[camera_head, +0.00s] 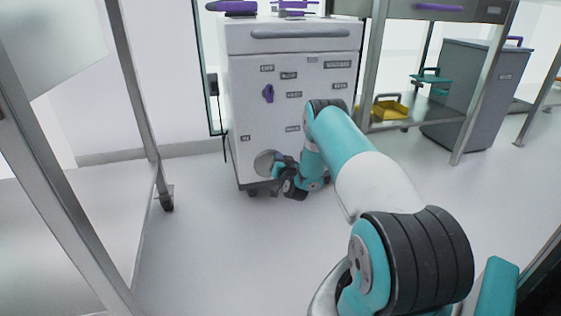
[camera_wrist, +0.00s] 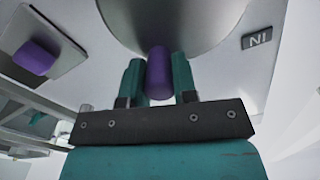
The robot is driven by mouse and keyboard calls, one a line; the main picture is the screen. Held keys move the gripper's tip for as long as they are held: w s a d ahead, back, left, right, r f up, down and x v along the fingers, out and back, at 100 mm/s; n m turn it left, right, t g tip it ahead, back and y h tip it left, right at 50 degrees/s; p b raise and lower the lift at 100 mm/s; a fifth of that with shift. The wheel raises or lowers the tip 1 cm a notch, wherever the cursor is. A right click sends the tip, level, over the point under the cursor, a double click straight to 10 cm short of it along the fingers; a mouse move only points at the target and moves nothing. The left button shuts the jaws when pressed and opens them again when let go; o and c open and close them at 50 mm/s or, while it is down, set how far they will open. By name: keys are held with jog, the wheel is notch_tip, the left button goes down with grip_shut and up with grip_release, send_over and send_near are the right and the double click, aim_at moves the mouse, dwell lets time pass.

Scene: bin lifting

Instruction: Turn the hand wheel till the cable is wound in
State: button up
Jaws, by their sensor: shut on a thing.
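The hand wheel (camera_head: 264,160) is a round grey disc low on the front of a white cabinet. In the wrist view the grey wheel (camera_wrist: 185,22) fills the top middle, and a purple handle (camera_wrist: 159,72) stands out from it near its rim. My gripper (camera_head: 280,171) is at the wheel's lower right; in the wrist view its teal fingers (camera_wrist: 158,82) are closed on both sides of the purple handle. A thin dark cable (camera_head: 224,146) hangs by the cabinet's left side; where its ends go is unclear.
The white cabinet (camera_head: 290,42) has a purple knob (camera_head: 268,93) and several small labels on its front. A metal-legged frame (camera_head: 135,95) stands at left. At right are a bench with a yellow tray (camera_head: 389,108) and a grey bin (camera_head: 474,100). The floor before the cabinet is clear.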

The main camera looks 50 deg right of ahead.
jog(key=m, duration=0.2)
jog(key=f, duration=0.1)
jog(key=shift+s+d+m, duration=0.25)
jog(key=shift+d+m, duration=0.1)
jog(key=shift+m, duration=0.05)
notch_tip(320, 180, down, 7)
jog(key=a+m+b, duration=0.1)
jog(key=m+b, duration=0.3)
jog(key=m, duration=1.5)
jog(key=shift+w+a, duration=0.25)
jog(key=shift+w, duration=0.2)
jog(key=shift+f, duration=0.1)
jog(key=o, duration=0.9)
